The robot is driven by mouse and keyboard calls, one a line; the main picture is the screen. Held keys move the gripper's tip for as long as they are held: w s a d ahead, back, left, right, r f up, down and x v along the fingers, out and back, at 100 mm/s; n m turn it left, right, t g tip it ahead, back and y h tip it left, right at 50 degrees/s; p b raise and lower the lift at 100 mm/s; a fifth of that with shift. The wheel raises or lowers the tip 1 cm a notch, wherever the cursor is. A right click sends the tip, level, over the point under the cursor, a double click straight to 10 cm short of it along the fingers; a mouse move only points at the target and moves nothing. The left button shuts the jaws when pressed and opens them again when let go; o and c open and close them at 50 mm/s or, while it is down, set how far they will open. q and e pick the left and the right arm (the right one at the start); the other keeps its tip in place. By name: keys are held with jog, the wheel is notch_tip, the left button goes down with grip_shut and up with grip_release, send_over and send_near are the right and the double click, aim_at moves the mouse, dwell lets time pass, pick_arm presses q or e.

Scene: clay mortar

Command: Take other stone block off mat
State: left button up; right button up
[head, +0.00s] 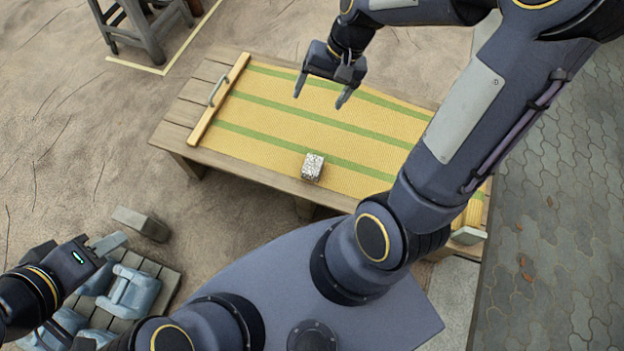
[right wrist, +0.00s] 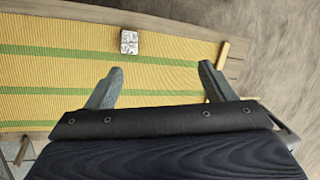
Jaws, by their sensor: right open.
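A striped yellow-green mat (head: 270,105) lies on a low wooden table. A grey stone block (head: 468,236) sits at its near right corner, partly behind my right arm. Another grey block (head: 141,222) lies on the ground at left, off the mat. My right gripper (head: 322,97) is open and empty above the far part of the mat; its spread fingers (right wrist: 160,85) show in the right wrist view. My left gripper (head: 112,262) is at lower left beside the ground block, with its fingers apart and nothing seen between them.
A small speckled silvery block (head: 312,167) stands on the mat's near edge, also in the right wrist view (right wrist: 129,42). A wooden bar with a handle (head: 217,100) lies across the mat's left end. Grey-blue vessels (head: 132,292) crowd a slatted pallet at lower left. A wooden stool (head: 140,25) stands far left.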

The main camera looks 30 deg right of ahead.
aim_at(313, 164)
jog(key=w+f+m+g+b, duration=0.1)
jog(key=f+b, duration=0.2)
jog(key=f, duration=0.8)
jog(key=w+f+m+g+b, duration=0.1)
jog(key=f+b, duration=0.3)
jog(key=f, duration=0.7)
jog(key=w+d+f+m+g+b, duration=0.1)
jog(key=f+b, duration=0.3)
jog(key=f, duration=0.8)
jog(key=shift+w+g+h, duration=0.4)
jog(key=shift+w+g, duration=0.05)
jog(key=shift+g, duration=0.05)
jog(key=b+x, duration=0.2)
jog(key=x, duration=0.2)
jog(key=shift+f+b, duration=0.1)
jog(key=shift+b, duration=0.3)
jog(key=shift+s+a+f, duration=0.1)
jog(key=shift+a+f, duration=0.1)
jog(key=shift+f, duration=0.15)
pick_arm(q)
notch_tip(313, 164, down, 17)
jog(key=shift+f, duration=0.1)
pick_arm(e)
jog(key=shift+c, duration=0.3)
jog(key=c, duration=1.2)
jog(key=shift+r, duration=0.1)
jog(key=shift+c, duration=0.6)
jog(key=shift+r, duration=0.1)
